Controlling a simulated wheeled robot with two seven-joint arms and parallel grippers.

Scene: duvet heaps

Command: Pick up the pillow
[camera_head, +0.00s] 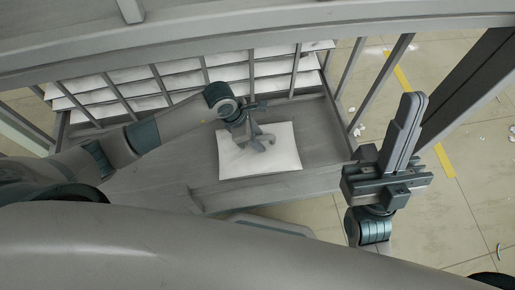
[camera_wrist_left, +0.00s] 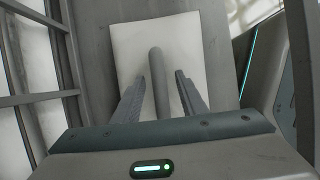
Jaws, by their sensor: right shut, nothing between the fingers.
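The white pillow (camera_head: 285,155) lies flat on a grey slatted-side platform in the middle of the head view. It also shows in the left wrist view (camera_wrist_left: 130,45), ahead of the fingers. My left gripper (camera_head: 262,142) is over the pillow, pointing down; in the left wrist view its two fingers (camera_wrist_left: 160,80) are apart. A grey rounded bar shows between them; I cannot tell what it is. Whether the fingertips touch the pillow is unclear. My right gripper (camera_head: 414,98) is shut and empty, raised upright to the right, away from the pillow.
The grey platform (camera_head: 315,120) has a raised front edge and bare room around the pillow. Behind it, grey bars (camera_head: 205,75) stand before stacked white layers (camera_head: 180,82). A grey rail (camera_head: 250,35) crosses the top. The tiled floor (camera_head: 465,120) at right has small white scraps.

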